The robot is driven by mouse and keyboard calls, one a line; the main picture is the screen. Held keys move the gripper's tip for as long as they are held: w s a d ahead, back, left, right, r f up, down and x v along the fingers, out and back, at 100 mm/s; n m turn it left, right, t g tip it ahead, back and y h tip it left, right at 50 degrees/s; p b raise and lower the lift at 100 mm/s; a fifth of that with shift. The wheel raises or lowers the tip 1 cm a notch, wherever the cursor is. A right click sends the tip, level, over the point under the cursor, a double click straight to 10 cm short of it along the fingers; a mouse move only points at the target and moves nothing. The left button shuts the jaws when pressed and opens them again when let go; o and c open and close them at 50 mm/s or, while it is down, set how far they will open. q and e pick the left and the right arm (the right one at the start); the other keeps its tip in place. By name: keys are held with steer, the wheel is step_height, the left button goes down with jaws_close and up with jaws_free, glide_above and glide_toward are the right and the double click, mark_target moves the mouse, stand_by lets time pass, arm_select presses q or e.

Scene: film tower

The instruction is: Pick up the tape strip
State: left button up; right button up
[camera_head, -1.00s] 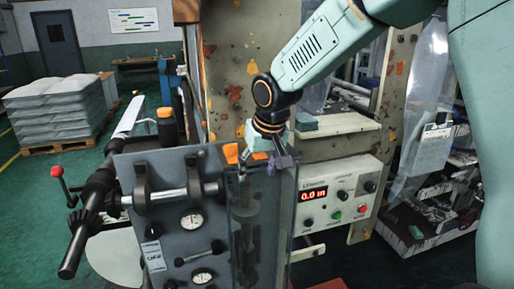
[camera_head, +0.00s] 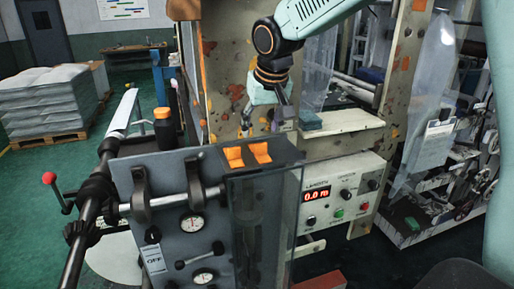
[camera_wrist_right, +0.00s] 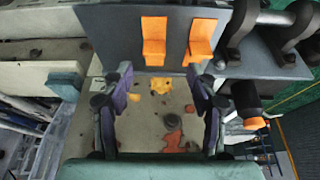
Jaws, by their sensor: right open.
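Two orange tape strips, a left one (camera_head: 233,157) and a right one (camera_head: 260,152), stick up bent on the flat top of the grey machine cabinet (camera_head: 190,170). In the right wrist view two orange strips show near the top, one (camera_wrist_right: 154,40) left of the other (camera_wrist_right: 201,38). My right gripper (camera_head: 266,122) hangs open and empty just above and behind the strips. Its purple-grey fingers (camera_wrist_right: 158,78) are spread apart in the wrist view, with no strip between them. My left gripper is not in view.
A horizontal shaft with dark levers (camera_head: 140,195) crosses the cabinet's front. A dark bottle with an orange cap (camera_head: 165,128) stands behind it. A clear panel (camera_head: 270,220) and a control box with a red display (camera_head: 340,195) are at right.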

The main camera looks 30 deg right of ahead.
mark_target(261, 147)
steer(key=shift+d+f, duration=0.1)
steer(key=shift+f, duration=0.65)
steer(key=x, duration=0.2)
steer(key=p+x, duration=0.1)
steer(key=x, duration=0.2)
steer(key=shift+w+d+f+p, duration=0.25)
steer(key=shift+d+p, duration=0.1)
steer(key=shift+d, duration=0.1)
steer(key=shift+s+r, duration=0.1)
steer(key=shift+s, duration=0.1)
steer(key=shift+s+a+r, duration=0.1)
steer(key=shift+s+r, duration=0.05)
steer(key=shift+s, duration=0.1)
steer(key=shift+c, duration=1.1)
steer(key=shift+w, duration=0.35)
steer(key=c, duration=0.6)
steer(key=shift+s, duration=0.1)
